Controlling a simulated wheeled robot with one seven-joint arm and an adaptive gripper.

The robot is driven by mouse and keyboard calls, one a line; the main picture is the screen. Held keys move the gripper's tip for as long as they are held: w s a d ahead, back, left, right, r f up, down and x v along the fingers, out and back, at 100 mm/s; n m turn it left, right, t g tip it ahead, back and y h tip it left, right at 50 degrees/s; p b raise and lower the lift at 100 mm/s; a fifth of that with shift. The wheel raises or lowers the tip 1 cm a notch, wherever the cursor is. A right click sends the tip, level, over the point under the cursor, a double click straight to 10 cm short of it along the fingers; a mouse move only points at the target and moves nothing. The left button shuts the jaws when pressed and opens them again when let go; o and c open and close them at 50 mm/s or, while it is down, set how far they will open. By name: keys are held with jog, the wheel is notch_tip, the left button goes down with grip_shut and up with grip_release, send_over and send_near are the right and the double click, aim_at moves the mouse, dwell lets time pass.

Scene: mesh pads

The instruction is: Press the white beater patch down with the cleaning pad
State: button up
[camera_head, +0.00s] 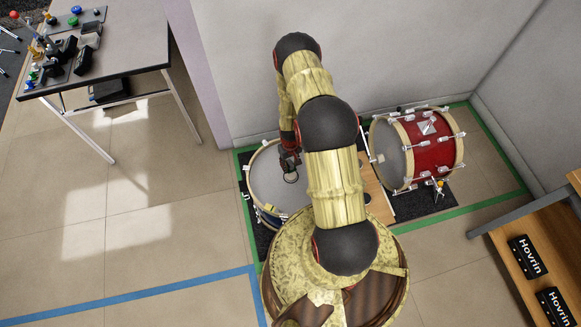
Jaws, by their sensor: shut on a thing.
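My gripper (290,165) is over the grey head of the left drum (262,178), which lies with that head facing up. It is shut on a small, dark-edged round thing (291,178), probably the cleaning pad, partly hidden by the fingers. I cannot tell whether this thing touches the drum head. A small white patch (380,158), perhaps the beater patch, shows on the grey head of the red drum (432,155), right of my gripper. My arm hides the right part of the left drum.
A small yellow thing (271,208) is at the left drum's near rim. A wooden board (378,190) lies between the drums. A wall stands close behind. A cluttered table (130,50) is at upper left and a wooden shelf (535,240) at lower right. The left floor is clear.

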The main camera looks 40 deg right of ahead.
aim_at(291, 175)
jog(key=shift+s+d+f+b, duration=0.1)
jog(key=shift+f+b, duration=1.05)
jog(key=shift+f, duration=0.6)
jog(key=shift+s+d+f+b, duration=0.1)
jog(key=shift+f+b, duration=1)
jog(key=shift+f, duration=0.6)
jog(key=shift+f, duration=0.3)
jog(key=shift+r, duration=0.1)
jog(key=shift+r+p, duration=2)
jog(key=shift+r, duration=1.4)
jog(key=shift+a, duration=0.1)
